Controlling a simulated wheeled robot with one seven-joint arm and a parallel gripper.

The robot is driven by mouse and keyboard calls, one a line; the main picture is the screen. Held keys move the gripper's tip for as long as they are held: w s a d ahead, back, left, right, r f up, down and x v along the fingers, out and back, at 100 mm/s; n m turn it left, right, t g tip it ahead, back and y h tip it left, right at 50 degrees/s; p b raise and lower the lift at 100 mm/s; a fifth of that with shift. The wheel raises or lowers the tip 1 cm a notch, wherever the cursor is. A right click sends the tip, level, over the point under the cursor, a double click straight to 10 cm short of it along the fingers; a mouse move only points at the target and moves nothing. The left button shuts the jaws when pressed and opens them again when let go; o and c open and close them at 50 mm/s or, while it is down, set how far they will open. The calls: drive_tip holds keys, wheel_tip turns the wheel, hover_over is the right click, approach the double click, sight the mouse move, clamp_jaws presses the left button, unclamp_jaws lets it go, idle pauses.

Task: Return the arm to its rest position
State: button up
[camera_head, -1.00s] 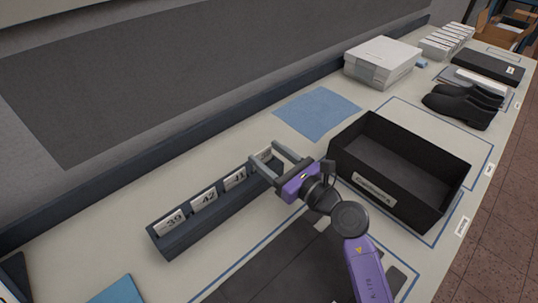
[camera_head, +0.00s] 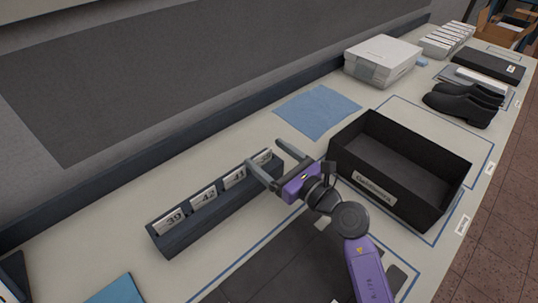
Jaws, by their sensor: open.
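My gripper (camera_head: 265,158) is at the end of my purple arm, in the middle of the head view. A further card (camera_head: 262,158) at the rack's right end is partly covered by a finger. Whether the fingers touch the rack cannot be told.
An empty black bin (camera_head: 385,205) with a label stands just right of my gripper. A blue cloth (camera_head: 318,111) lies behind it. A white box (camera_head: 382,61) and black shoes (camera_head: 463,104) are farther back. A dark mat (camera_head: 285,265) lies in front.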

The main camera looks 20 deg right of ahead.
drive_tip(key=v, duration=0.7)
drive_tip(key=shift+s+b, duration=0.3)
drive_tip(key=shift+b, duration=0.15)
drive_tip(key=shift+d, duration=0.1)
drive_tip(key=s+r+m+t+h, duration=0.2)
drive_tip(key=s+r+m+t, duration=0.5)
drive_tip(key=m, duration=1.1)
drive_tip(key=s+a+f+m+g+h, duration=0.1)
drive_tip(key=s+f+m+g, duration=0.2)
drive_tip(key=s+m, duration=0.4)
drive_tip(key=s+a+f+m+g+h, duration=0.1)
drive_tip(key=s+f+m+g, duration=0.2)
drive_tip(key=s+m, duration=0.4)
drive_tip(key=s+a+f+m+g+h, duration=0.1)
drive_tip(key=s+f+m+g, duration=0.2)
drive_tip(key=s+m, duration=0.4)
drive_tip(key=shift+s+a+f+m+h, duration=0.1)
drive_tip(key=shift+s+m+h, duration=0.05)
drive_tip(key=shift+s, duration=1.35)
drive_tip(key=shift+s+f+m+h, duration=0.1)
drive_tip(key=shift+s+m+h, duration=0.05)
drive_tip(key=shift+s, duration=1.3)
